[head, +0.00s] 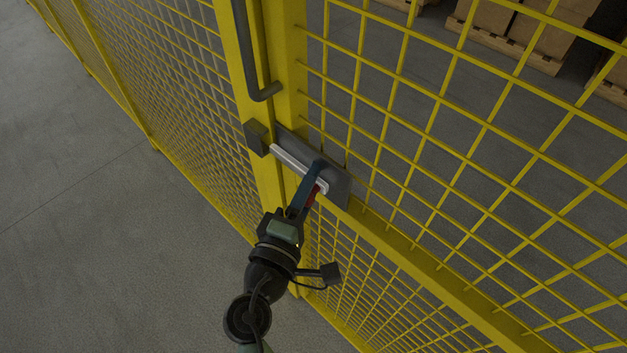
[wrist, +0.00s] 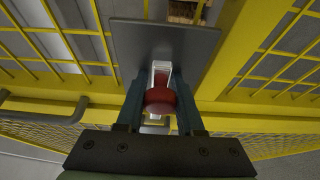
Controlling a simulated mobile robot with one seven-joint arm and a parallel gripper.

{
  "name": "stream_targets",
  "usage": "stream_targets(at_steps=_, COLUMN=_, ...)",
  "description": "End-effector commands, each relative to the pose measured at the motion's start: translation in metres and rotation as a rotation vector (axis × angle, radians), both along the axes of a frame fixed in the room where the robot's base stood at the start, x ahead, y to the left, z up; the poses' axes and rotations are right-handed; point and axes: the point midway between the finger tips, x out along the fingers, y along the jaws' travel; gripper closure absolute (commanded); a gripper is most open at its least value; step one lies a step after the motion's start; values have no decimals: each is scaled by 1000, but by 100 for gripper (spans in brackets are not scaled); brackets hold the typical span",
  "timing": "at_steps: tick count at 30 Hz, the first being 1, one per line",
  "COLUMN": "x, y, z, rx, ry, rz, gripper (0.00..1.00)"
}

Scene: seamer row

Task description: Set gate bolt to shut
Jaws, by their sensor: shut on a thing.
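The gate bolt (head: 293,163) is a pale metal bar on a dark grey plate (head: 340,188) fixed to the yellow gate. Its red knob (wrist: 160,100) sits between the fingers of my gripper (head: 316,176) in the wrist view, and my gripper is shut on it. In the head view the fingers hide most of the knob, with a little red showing below them. The bar's left end lies close to a dark keeper block (head: 256,137) on the yellow post.
A dark bent handle (head: 262,90) is on the post above the keeper. Yellow mesh fencing (head: 180,110) runs off to the left, and the mesh gate (head: 450,150) fills the right. Pallets with boxes (head: 520,30) stand behind it. Floor (head: 80,200) at left is clear.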

Motion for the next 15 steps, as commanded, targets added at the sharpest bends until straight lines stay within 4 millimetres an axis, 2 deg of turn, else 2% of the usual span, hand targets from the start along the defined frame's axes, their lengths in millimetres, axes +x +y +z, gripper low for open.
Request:
stream_targets(at_steps=7, x=26, y=26, z=-2, rx=4, ry=-2, rz=2, gripper=100)
stream_targets(at_steps=15, x=32, y=33, z=-1, rx=0, ry=1, rz=2, gripper=100)
